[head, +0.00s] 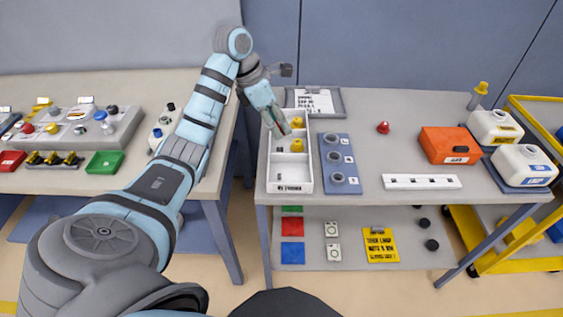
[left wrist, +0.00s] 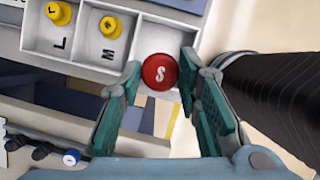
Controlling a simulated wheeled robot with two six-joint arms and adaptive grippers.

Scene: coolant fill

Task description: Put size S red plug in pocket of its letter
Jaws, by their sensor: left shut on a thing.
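The red plug marked S (left wrist: 160,72) sits between the two fingers of my left gripper (left wrist: 166,90), which is shut on it. In the left wrist view it overlaps the edge of the empty third pocket (left wrist: 165,38) of the white tray; its height above the tray is unclear. The pockets marked L and M each hold a yellow plug. The third pocket's letter is not readable there. In the head view my left gripper (head: 284,129) is over the white tray (head: 290,187) and the held plug is hidden. My right gripper is out of view.
Another red plug (head: 383,127) stands on the table. A blue-grey block with round sockets (head: 339,160) stands right of the tray, near a white strip (head: 421,182). A clipboard (head: 325,101) lies behind. An orange container (head: 450,146) and white jugs stand at the right.

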